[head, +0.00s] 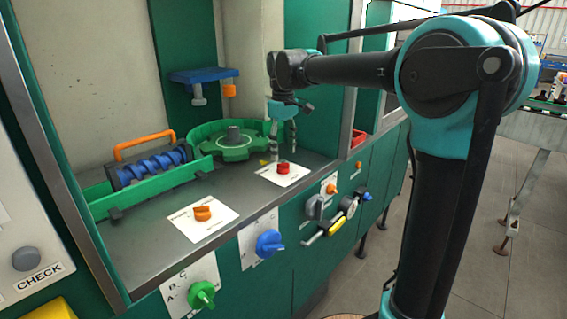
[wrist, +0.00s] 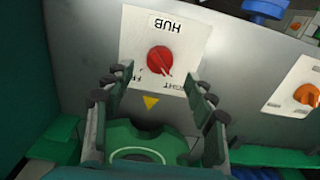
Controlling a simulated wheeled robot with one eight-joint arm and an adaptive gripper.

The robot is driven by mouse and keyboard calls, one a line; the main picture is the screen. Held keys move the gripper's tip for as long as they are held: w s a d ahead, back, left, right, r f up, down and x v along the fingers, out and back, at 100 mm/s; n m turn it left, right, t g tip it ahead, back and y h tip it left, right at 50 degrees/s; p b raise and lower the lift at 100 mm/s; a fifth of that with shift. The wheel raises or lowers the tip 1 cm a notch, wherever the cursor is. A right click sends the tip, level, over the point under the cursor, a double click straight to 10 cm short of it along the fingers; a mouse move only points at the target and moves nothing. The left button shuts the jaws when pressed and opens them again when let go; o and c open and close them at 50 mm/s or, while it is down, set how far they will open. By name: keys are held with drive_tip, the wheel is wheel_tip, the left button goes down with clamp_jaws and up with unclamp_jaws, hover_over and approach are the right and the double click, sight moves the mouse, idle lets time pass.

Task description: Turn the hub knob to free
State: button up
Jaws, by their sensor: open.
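The red hub knob (head: 283,168) sits on a white plate (head: 296,174) on the grey deck, right of the green star wheel (head: 238,152). In the wrist view the knob (wrist: 159,59) is upper centre, on a plate whose HUB label reads upside down. A pale line on the knob points down and slightly right, toward the partly covered TIGHT lettering; the lettering at left is mostly hidden. My gripper (head: 283,154) hangs pointing down just behind the knob. In the wrist view its open fingers (wrist: 162,88) frame the plate's lower part, with nothing between them.
A blue screw (head: 150,167) lies in a green channel at left, under an orange handle (head: 145,141). An orange knob (head: 203,213) is on the deck. Blue (head: 269,243) and green (head: 202,295) knobs are on the front panel. A metal post stands right of my gripper.

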sight(283, 167)
drive_tip(key=shift+f, duration=2.55)
drive_tip(key=shift+c, duration=0.6)
drive_tip(key=c, duration=1)
drive_tip(key=shift+c, duration=0.2)
